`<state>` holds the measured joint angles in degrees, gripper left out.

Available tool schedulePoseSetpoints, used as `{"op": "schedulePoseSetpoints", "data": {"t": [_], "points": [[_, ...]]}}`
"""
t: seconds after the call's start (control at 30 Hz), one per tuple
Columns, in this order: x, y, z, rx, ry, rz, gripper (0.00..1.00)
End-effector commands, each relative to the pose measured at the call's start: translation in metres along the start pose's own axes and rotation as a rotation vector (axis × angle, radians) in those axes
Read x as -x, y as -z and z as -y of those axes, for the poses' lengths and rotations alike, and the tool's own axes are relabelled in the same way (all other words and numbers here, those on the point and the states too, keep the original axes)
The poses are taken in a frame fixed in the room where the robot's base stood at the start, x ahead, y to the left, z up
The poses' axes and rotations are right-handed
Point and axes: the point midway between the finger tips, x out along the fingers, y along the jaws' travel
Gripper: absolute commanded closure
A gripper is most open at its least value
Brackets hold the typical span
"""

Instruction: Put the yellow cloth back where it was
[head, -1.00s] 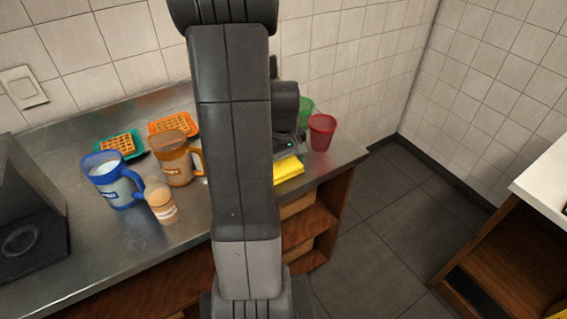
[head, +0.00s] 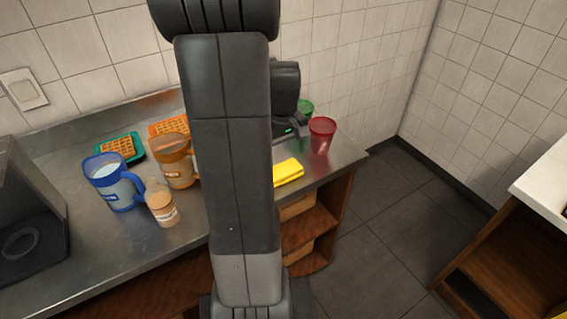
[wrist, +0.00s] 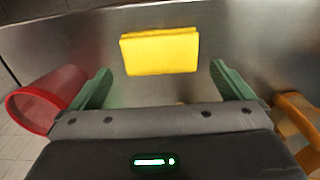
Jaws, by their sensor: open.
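The yellow cloth (head: 288,172) lies folded on the steel counter near its right front edge, partly hidden by my arm in the head view. In the wrist view the whole cloth (wrist: 160,51) shows flat on the counter, beyond and between my fingertips. My gripper (wrist: 162,80) is open and empty, with its green fingers spread wide on either side. The cloth is not held. In the head view my gripper is mostly hidden behind my arm.
An orange mug (head: 174,160), blue mug (head: 113,182), small jar (head: 162,204) and waffle trays (head: 122,147) stand left.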

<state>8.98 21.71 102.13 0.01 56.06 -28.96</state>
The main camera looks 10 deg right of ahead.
Motion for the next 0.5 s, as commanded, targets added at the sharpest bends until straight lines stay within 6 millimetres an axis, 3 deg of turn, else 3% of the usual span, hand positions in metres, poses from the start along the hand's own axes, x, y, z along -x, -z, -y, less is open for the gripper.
{"op": "schedulePoseSetpoints", "data": {"t": [0.2,0.5], "points": [[0.045,0.000,0.000,0.000,-0.002,-0.003,0.00],[0.068,-0.001,0.000,0.000,0.001,0.002,0.00]]}}
